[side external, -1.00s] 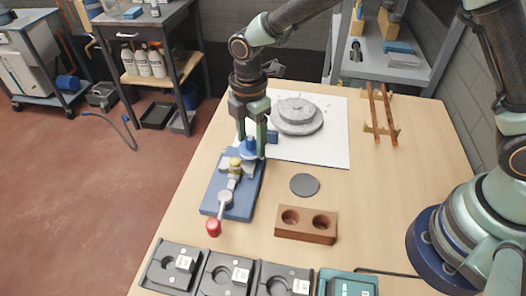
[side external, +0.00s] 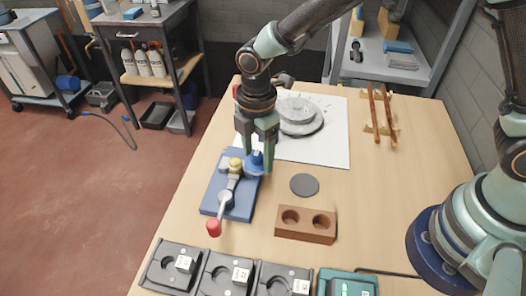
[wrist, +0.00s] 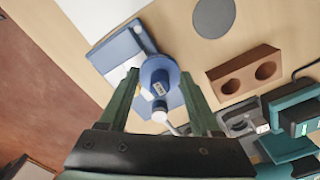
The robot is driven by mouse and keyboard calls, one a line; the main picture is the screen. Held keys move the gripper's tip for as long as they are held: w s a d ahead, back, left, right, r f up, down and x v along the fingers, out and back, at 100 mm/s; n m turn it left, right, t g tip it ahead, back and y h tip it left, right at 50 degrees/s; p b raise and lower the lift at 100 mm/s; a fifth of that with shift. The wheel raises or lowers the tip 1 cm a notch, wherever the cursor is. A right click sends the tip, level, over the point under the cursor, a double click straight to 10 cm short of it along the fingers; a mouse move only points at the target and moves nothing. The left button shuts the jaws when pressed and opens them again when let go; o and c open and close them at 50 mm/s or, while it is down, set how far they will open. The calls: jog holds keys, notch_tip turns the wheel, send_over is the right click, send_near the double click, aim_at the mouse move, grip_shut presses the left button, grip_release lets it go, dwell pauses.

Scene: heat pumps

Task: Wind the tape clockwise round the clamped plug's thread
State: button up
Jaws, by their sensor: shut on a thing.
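My gripper (side external: 258,168) points down and is shut on a blue tape spool (side external: 256,163), just right of the clamped plug. In the wrist view the blue spool (wrist: 157,74) sits between the two green fingers and carries a small pale label. The brass-coloured plug (side external: 236,165) is held at the upper part of a blue clamp base (side external: 240,209), which has a grey toggle lever with a red knob (side external: 214,228). The plug's thread is too small to make out in the side view, and the spool hides it in the wrist view. I cannot see a tape strand.
A brown block with two holes (side external: 305,225) and a dark disc (side external: 304,185) lie right of the clamp. A white sheet (side external: 335,140) with a grey round part (side external: 297,115) lies behind. Several black trays (side external: 228,272) line the front edge.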

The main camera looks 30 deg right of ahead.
jog(key=shift+s+a, duration=0.6)
jog(key=shift+a, duration=0.3)
jog(key=shift+s+a, duration=0.15)
jog(key=shift+a, duration=0.8)
jog(key=shift+w+a, duration=0.25)
jog(key=shift+a, duration=0.65)
jog(key=shift+w+a, duration=0.5)
jog(key=shift+a, duration=0.25)
jog(key=shift+w+a, duration=0.5)
jog(key=shift+w, duration=0.35)
jog(key=shift+w+a, duration=0.1)
jog(key=shift+w, duration=0.85)
jog(key=shift+w+d, duration=0.2)
jog(key=shift+w, duration=0.75)
jog(key=shift+w+d, duration=0.55)
jog(key=shift+w, duration=0.2)
jog(key=shift+w+d, duration=0.5)
jog(key=shift+d, duration=0.35)
jog(key=shift+w+d, duration=0.15)
jog(key=shift+d, duration=0.65)
jog(key=shift+s+d, duration=0.25)
jog(key=shift+d, duration=0.85)
jog(key=shift+s+d, duration=0.6)
jog(key=shift+d, duration=0.1)
jog(key=shift+s+d, duration=0.4)
jog(key=shift+s, duration=0.3)
jog(key=shift+s+d, duration=0.2)
jog(key=shift+s, duration=0.8)
